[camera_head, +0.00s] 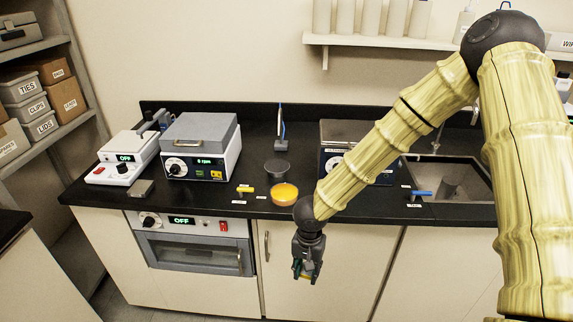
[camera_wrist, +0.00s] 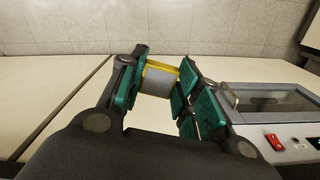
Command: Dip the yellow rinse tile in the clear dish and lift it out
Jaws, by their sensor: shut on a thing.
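My gripper (camera_head: 306,262) hangs in front of the counter, below its top edge, before the white cabinet doors. In the wrist view my gripper (camera_wrist: 160,88) is shut on a tile (camera_wrist: 157,82) with a yellow rim and a grey face, held between the green pads. The tile is mostly hidden in the head view. On the counter above and behind my gripper stand a round dish (camera_head: 284,195) that looks orange-yellow and a dark grey round dish (camera_head: 277,168) behind it. I cannot tell which of them is the clear dish.
A small yellow item (camera_head: 245,189) lies left of the orange dish. A boxy lidded device (camera_head: 202,150) stands further left, and a sink (camera_head: 455,180) lies right. A thin upright blue-and-white object (camera_head: 281,125) stands behind the dishes. An oven front (camera_head: 195,255) is below the counter.

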